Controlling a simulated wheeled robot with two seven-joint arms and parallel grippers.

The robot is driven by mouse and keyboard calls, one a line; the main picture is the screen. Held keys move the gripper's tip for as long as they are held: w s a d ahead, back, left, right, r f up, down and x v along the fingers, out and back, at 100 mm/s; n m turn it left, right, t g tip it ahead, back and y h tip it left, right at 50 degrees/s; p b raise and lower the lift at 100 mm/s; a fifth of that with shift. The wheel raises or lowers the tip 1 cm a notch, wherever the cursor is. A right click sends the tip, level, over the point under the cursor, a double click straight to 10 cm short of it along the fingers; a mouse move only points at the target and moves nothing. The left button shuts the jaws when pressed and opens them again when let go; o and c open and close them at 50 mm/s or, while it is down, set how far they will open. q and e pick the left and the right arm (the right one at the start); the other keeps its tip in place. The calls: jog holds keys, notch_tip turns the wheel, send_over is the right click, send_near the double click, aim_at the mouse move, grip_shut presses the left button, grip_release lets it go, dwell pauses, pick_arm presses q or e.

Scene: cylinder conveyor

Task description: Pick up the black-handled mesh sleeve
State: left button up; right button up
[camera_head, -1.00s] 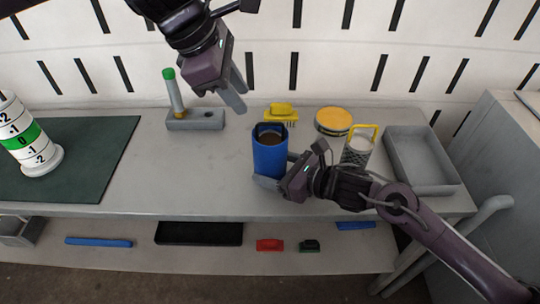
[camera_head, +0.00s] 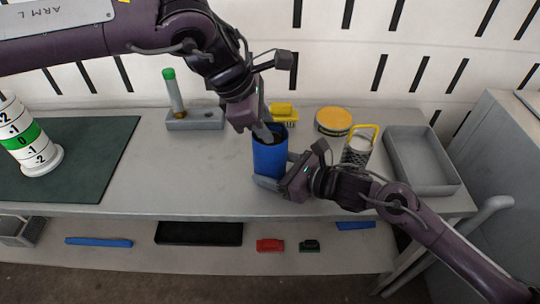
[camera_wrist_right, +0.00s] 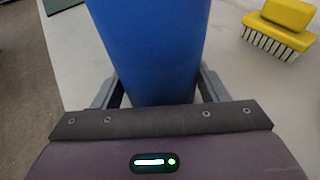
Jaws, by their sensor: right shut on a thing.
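A blue cylindrical container (camera_head: 270,158) stands upright on the bench, with a dark rim and an opening on top. My right gripper (camera_head: 277,182) is shut on its lower part; the right wrist view shows its blue wall (camera_wrist_right: 158,50) between the fingers. My left gripper (camera_head: 268,128) is at the container's mouth, its fingers reaching down over the opening. Its jaw gap is hard to make out. I cannot clearly identify a black-handled mesh sleeve; the container's inside is mostly hidden. A mesh sleeve with a yellow handle (camera_head: 357,150) stands to the right, partly behind my right arm.
A yellow brush (camera_head: 284,112) lies behind the container, and a yellow-topped round tin (camera_head: 333,121) is beside it. A grey tray (camera_head: 420,165) is at right. A grey block with a green-topped tube (camera_head: 173,92) stands at left. The bench's left-middle is clear.

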pick_arm(q)
grip_shut()
jog(key=shift+r, duration=0.1)
dwell(1.2)
